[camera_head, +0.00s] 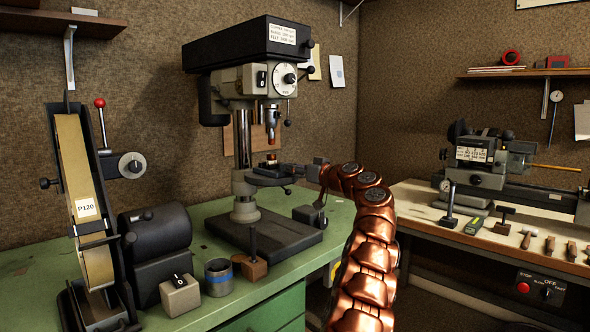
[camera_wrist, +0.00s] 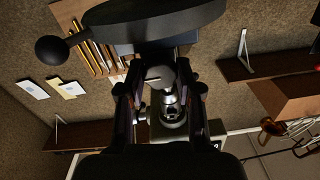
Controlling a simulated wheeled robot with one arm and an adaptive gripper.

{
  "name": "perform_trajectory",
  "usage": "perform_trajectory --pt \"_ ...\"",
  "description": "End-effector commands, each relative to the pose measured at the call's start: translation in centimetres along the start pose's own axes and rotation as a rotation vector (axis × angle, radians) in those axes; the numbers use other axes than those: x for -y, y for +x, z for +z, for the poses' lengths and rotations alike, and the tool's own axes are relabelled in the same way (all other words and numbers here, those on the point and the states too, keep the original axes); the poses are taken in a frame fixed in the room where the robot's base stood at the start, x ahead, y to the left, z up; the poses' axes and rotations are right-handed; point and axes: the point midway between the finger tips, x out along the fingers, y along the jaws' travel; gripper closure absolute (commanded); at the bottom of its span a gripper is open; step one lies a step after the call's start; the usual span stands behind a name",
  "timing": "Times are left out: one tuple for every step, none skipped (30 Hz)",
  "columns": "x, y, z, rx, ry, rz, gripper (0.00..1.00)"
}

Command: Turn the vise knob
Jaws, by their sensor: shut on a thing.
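The drill press (camera_head: 262,80) stands on the green bench. A small vise (camera_head: 267,168) sits on its round table, with a copper-coloured piece at its top. My gripper (camera_head: 290,168) reaches in from the right at the vise's right side. In the wrist view, my gripper (camera_wrist: 158,82) has its two dark fingers shut on a grey knob (camera_wrist: 160,76). The fingers cover the knob's sides. In the head view the knob is too small and covered to make out.
The drill table (camera_wrist: 160,14) and a black ball handle (camera_wrist: 52,50) are close to the fingers in the wrist view. A belt sander (camera_head: 85,190), a tin (camera_head: 218,278) and a wooden block (camera_head: 250,267) stand on the bench. A lathe (camera_head: 490,165) is at right.

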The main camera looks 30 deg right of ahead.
Motion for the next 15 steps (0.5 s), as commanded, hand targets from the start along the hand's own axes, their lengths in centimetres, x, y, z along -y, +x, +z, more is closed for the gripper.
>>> perform_trajectory --pt "0.06 -0.02 -0.19 -0.002 0.041 -0.001 1.0" --pt "0.07 -0.03 -0.22 -0.003 0.066 -0.001 1.0" --pt "0.07 -0.04 -0.25 -0.004 0.103 -0.001 1.0" --pt "0.08 -0.04 -0.26 -0.005 0.132 -0.001 1.0" --pt "0.09 -0.03 -0.25 -0.006 0.161 -0.002 1.0" --pt "0.11 -0.04 -0.26 -0.007 0.2 -0.002 1.0" --pt "0.11 -0.04 -0.27 -0.007 0.229 -0.003 1.0" --pt "0.12 -0.05 -0.31 -0.009 0.256 -0.003 1.0" --pt "0.13 -0.05 -0.35 -0.01 0.293 -0.003 1.0" --pt "0.15 -0.05 -0.38 -0.011 0.32 -0.003 1.0" --pt "0.15 -0.03 -0.38 -0.012 0.347 -0.003 1.0" --pt "0.14 0.0 -0.36 -0.013 0.383 -0.003 1.0" --pt "0.14 0.02 -0.33 -0.014 0.409 -0.002 1.0" --pt "0.13 0.05 -0.28 -0.014 0.435 -0.002 1.0" --pt "0.11 0.07 -0.22 -0.015 0.469 -0.002 1.0"
